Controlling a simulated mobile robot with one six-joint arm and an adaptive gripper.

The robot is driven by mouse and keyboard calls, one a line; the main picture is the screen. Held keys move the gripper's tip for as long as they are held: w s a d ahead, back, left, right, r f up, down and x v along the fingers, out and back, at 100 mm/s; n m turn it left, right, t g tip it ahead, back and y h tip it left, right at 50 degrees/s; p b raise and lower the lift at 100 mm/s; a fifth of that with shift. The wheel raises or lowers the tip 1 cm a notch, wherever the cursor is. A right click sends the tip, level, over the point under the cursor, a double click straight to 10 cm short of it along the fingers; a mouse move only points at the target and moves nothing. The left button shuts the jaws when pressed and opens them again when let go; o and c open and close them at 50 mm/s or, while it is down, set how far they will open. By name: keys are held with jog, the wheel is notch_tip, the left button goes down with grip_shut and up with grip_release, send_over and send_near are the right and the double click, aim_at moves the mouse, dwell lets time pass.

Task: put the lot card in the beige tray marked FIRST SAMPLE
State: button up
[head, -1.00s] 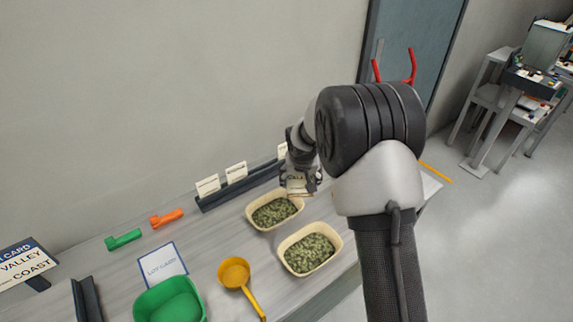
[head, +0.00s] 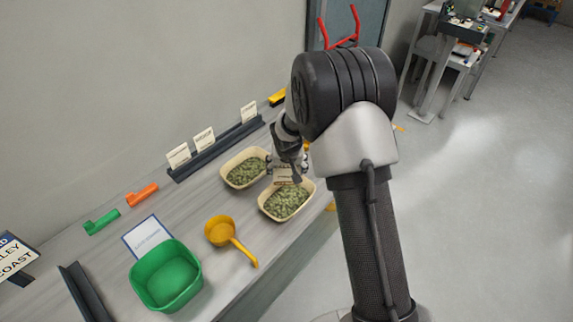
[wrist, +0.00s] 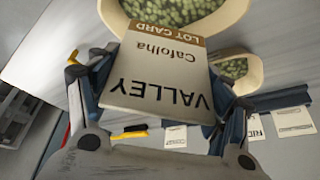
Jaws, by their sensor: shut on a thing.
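My gripper (head: 288,166) is shut on the lot card (wrist: 165,72), which reads VALLEY, Cafolha, LOT CARD in the wrist view. In the head view the card (head: 284,177) shows small, over the back edge of the nearer beige tray (head: 263,207). This tray holds green beans and also shows at the top of the wrist view (wrist: 113,18). A second beige tray (head: 224,176) with green beans stands behind it to the left. No FIRST SAMPLE marking is readable on either tray. I cannot tell whether the card touches the nearer tray.
A dark rail (head: 215,150) with several small cards runs along the back. A yellow scoop (head: 220,231), a green bin (head: 166,276), and green (head: 101,222) and orange (head: 142,195) tools lie to the left. The bench's front edge is close to the nearer tray.

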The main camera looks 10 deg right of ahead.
jog(key=shift+f+b, duration=2.15)
jog(key=shift+f, duration=1.45)
jog(key=o, duration=1)
jog(key=shift+c, duration=0.2)
notch_tip(320, 180, up, 7)
jog(key=p, duration=0.4)
jog(key=shift+p, duration=0.35)
